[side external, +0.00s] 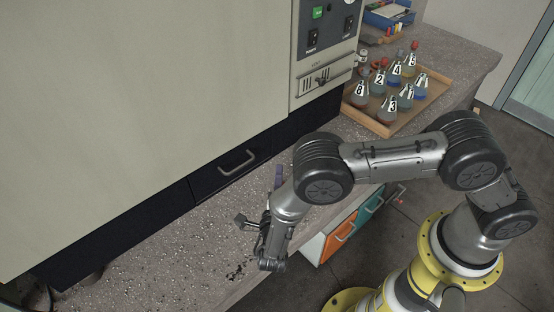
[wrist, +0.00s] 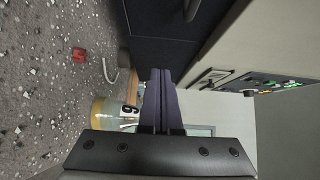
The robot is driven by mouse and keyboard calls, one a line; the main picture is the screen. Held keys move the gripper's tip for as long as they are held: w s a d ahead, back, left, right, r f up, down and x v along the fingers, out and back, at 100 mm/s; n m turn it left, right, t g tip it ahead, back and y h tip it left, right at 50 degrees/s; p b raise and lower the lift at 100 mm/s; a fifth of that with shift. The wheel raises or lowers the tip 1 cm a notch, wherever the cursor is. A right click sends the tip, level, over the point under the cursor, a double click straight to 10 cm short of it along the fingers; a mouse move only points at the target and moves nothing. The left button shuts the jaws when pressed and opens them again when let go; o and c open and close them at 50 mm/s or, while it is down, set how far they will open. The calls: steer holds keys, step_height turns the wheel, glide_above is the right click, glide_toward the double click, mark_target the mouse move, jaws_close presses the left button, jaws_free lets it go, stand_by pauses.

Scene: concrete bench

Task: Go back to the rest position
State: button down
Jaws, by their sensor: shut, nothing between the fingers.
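My gripper (wrist: 161,72) shows in the wrist view as two dark purple fingers pressed together, with nothing between them. In the side external view the gripper (side external: 279,170) is partly hidden behind my wrist and forearm. Its purple fingers point toward the back of the bench, in front of the dark drawer band, and appear to be above the bench top. My arm is bent, with its wrist low over the front part of the bench. A numbered flask (wrist: 104,110) with yellowish liquid shows beyond the fingers in the wrist view, apart from them.
A large beige cabinet (side external: 140,100) with a dark drawer (side external: 232,170) stands along the left. A wooden tray (side external: 376,126) of several numbered flasks stands at the back. A small red object (wrist: 79,55) lies on the speckled bench (side external: 180,245). Orange and teal drawers (side external: 340,237) are below.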

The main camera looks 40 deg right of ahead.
steer(key=v, duration=0.4)
steer(key=w+d+r+m+g+h, duration=0.1)
steer(key=w+d+r+m+g, duration=0.2)
steer(key=r, duration=0.4)
steer(key=w+d+r+m+g+h, duration=0.1)
steer(key=d+r+m+g, duration=0.1)
steer(key=d+r+m, duration=0.4)
steer(key=s+d+r+m+g+y, duration=0.2)
steer(key=s+d+r+m+g, duration=0.1)
steer(key=s+d+r+m, duration=0.3)
steer(key=s+d+r+m+g+y, duration=0.1)
steer(key=s+d+r+m+g, duration=0.3)
steer(key=d+r, duration=0.35)
steer(key=s+d+r+m+y, duration=0.25)
steer(key=s+m+y, duration=0.35)
steer(key=s+m, duration=0.6)
steer(key=s+a+f+m+t+y, duration=0.2)
steer(key=s+a+m+t+y, duration=0.2)
steer(key=a+m, duration=0.5)
steer(key=shift+s+a+f+m+t+y, duration=0.3)
steer(key=shift+m+y, duration=0.6)
steer(key=shift+m, duration=1.6)
steer(key=shift+w, duration=0.15)
